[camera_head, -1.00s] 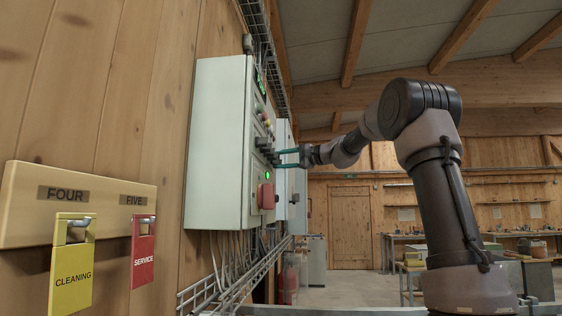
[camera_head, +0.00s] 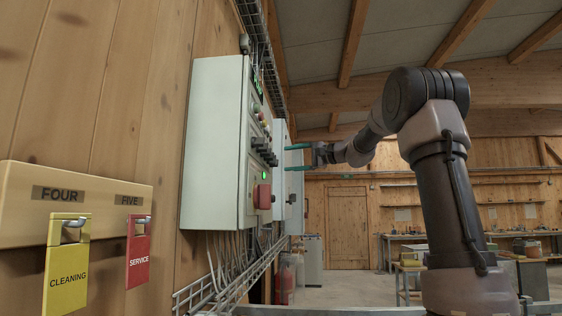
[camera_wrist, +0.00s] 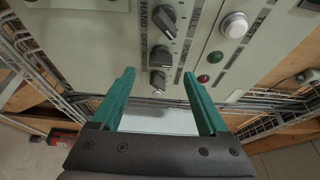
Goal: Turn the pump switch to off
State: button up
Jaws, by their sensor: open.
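The grey control cabinet (camera_head: 213,145) is on the wooden wall, with a column of dark rotary switches (camera_head: 263,151) on its front.
A red switch (camera_head: 263,196) and a lit green lamp (camera_head: 264,176) are on the cabinet front. Wire trays (camera_head: 225,283) and cables run below. Yellow (camera_head: 67,265) and red tags (camera_head: 139,252) hang at the left. Open room lies right of the cabinet.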

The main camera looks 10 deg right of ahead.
jog(key=v, duration=0.5)
dwell(0.4)
jog(key=s+a+f+n+g+h, duration=0.1)
jog(key=s+a+f+g+h, duration=0.2)
jog(key=s+f, duration=0.4)
jog(key=s+a+f+g+h, duration=0.1)
jog(key=s+a+f+h, duration=0.1)
jog(key=s+a+f, duration=0.45)
jog(key=s+d+f+n+h, duration=0.1)
jog(key=s+d+f+h, duration=0.2)
jog(key=s+f, duration=0.5)
jog(key=s+d+f+n+h, duration=0.2)
jog(key=s+d+f+h, duration=0.1)
jog(key=s+f, duration=0.5)
jog(key=s+d, duration=0.1)
jog(key=s, duration=0.2)
jog(key=shift+s+d+f+g+h, duration=0.15)
jog(key=shift+d+f+g+h, duration=0.1)
jog(key=shift+d+g+h, duration=0.05)
